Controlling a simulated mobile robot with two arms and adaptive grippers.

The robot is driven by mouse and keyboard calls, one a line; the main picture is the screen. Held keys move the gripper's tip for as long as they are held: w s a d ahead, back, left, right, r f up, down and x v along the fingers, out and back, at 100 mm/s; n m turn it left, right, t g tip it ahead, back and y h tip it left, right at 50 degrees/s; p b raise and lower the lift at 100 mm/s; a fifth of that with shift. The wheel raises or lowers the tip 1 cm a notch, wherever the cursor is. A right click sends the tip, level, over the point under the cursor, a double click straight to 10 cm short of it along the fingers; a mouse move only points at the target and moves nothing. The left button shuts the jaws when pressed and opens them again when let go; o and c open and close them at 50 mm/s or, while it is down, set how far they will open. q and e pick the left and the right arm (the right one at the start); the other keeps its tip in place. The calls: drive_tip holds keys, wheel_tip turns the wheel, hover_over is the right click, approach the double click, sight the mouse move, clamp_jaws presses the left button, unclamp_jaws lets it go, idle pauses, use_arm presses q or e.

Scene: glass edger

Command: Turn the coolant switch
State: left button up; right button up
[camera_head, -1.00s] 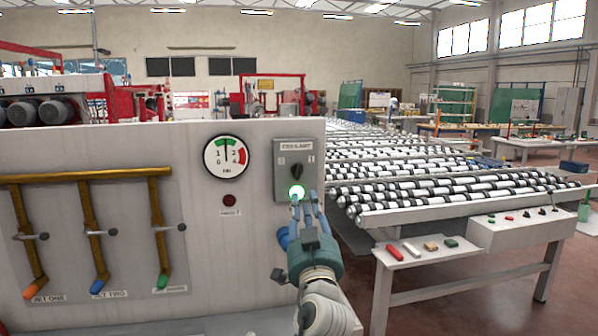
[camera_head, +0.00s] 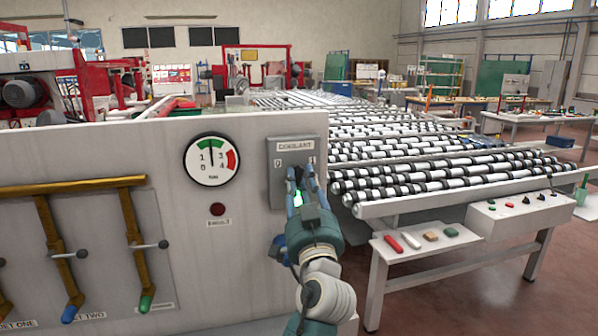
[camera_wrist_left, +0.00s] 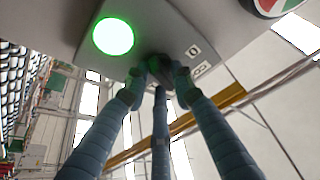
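The grey coolant switch box (camera_head: 277,186) is on the right end of the pale machine panel, labelled COOLANT, with a 0 at its left. My left gripper (camera_head: 300,175) is in front of it, its blue fingers covering most of the dark knob. In the left wrist view, the fingertips (camera_wrist_left: 160,78) are on both sides of the dark knob (camera_wrist_left: 158,64), very close to it. I cannot tell whether they press on it. The lit green lamp (camera_wrist_left: 113,36) is beside the knob; part of it shows between the fingers in the head view (camera_head: 298,198). My right gripper is not in view.
A round gauge (camera_head: 211,159) and a dark red lamp (camera_head: 217,209) are left of the box. Several levers on brass pipes (camera_head: 75,187) are further left. A roller conveyor (camera_head: 430,180) and a small table (camera_head: 425,242) with coloured blocks stand to the right.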

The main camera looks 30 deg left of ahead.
use_arm(q)
drive_tip(key=shift+d+r, duration=0.1)
drive_tip(key=shift+s+d, duration=0.1)
drive_tip(key=shift+c, duration=1.2)
clamp_jaws()
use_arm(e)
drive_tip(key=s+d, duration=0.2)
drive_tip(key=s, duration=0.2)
use_arm(q)
drive_tip(key=m+p, duration=0.1)
drive_tip(key=p, duration=0.1)
drive_tip(key=m+h+p, duration=0.1)
drive_tip(key=m+p, duration=0.1)
drive_tip(key=m+t+h+p, duration=0.1)
drive_tip(key=m, duration=0.1)
drive_tip(key=shift+s+r+p, duration=0.1)
drive_tip(key=shift+r+p, duration=0.15)
drive_tip(key=shift+p, duration=0.15)
drive_tip(key=shift+f+m+h, duration=0.15)
drive_tip(key=shift+m+h, duration=0.25)
drive_tip(key=shift+m, duration=0.2)
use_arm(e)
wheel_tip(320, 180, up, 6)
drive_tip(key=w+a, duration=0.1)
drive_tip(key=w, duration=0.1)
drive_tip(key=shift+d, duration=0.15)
